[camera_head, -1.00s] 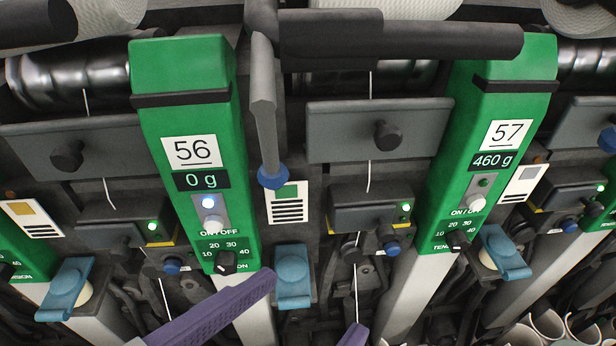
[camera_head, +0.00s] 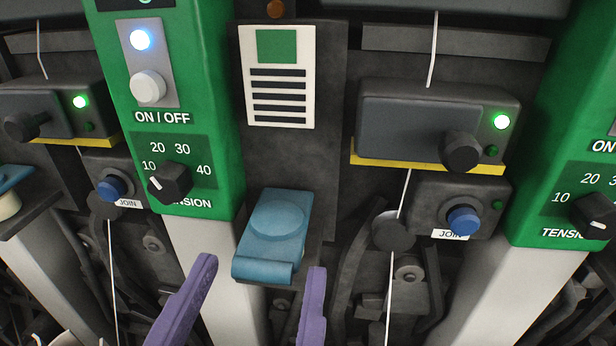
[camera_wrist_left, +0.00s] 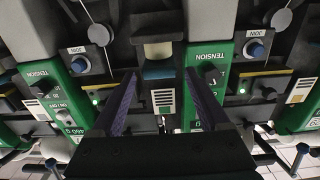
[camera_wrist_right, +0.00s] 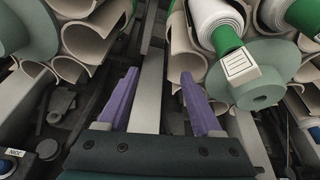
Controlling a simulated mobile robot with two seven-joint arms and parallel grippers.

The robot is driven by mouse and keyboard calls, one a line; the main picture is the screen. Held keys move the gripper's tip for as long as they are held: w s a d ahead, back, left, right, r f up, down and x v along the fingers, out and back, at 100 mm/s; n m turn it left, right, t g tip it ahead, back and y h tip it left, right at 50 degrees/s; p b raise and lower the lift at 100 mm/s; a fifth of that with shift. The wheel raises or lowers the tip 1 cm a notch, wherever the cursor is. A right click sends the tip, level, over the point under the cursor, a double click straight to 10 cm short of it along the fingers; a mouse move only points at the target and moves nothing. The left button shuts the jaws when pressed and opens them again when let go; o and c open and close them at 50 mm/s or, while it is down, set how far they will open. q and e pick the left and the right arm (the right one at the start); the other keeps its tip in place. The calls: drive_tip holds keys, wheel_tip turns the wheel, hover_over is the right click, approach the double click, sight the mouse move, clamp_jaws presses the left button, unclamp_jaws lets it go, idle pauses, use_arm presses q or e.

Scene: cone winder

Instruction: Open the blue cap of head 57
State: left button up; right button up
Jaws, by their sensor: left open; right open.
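A blue cap (camera_head: 275,222) with a rolled front lip sits between two green panels in the head view, and it looks closed. The same cap shows upside down as a blue strip (camera_wrist_left: 158,71) in the left wrist view. The panel marked 460 g (camera_wrist_left: 70,122), the reading that head 57 showed earlier, is at left there. My left gripper (camera_head: 260,268) is open, its purple fingers below and in front of the cap, apart and empty. My right gripper (camera_wrist_right: 158,74) is open and empty, seen only in its wrist view.
Right of the cap are a grey box (camera_head: 415,125) with a green light and a blue JOIN button (camera_head: 463,220). A tension knob (camera_head: 170,182) is on the left panel. Paper tubes (camera_wrist_right: 90,35) and a green-grey disc (camera_wrist_right: 262,90) lie beyond my right gripper.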

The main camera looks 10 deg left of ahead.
sight(277, 229)
use_arm(q)
drive_tip(key=w, duration=0.5)
drive_tip(key=shift+w, duration=0.3)
clamp_jaws()
idle(0.5)
